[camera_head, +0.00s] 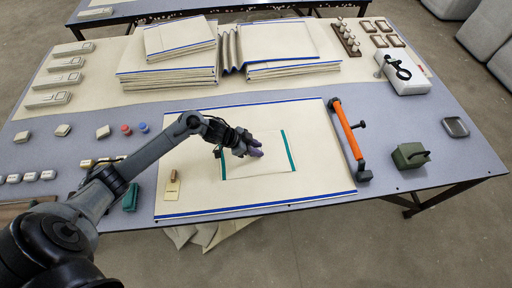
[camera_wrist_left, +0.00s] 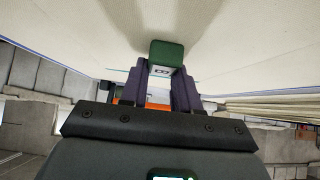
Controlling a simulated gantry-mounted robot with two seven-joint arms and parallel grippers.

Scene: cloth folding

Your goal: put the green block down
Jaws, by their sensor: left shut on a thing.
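My left gripper (camera_head: 252,149) reaches in from the left over the small cream cloth with teal edge stripes (camera_head: 268,166), which lies on the larger blue-edged cream sheet (camera_head: 330,185). In the left wrist view my left gripper (camera_wrist_left: 162,78) is shut on the green block (camera_wrist_left: 167,52), a dark green piece with a pale label on its near side. The block sticks out past the purple fingertips. In the head view the block is hidden by the gripper. I cannot tell whether it touches the cloth. My right gripper is not in view.
An orange-handled bar (camera_head: 348,135) lies along the sheet's right edge. A green box-shaped item with a handle (camera_head: 409,156) stands further right. Folded cloth stacks (camera_head: 170,68) are at the back. A teal item (camera_head: 130,197) and a small wooden-handled piece (camera_head: 172,186) lie left.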

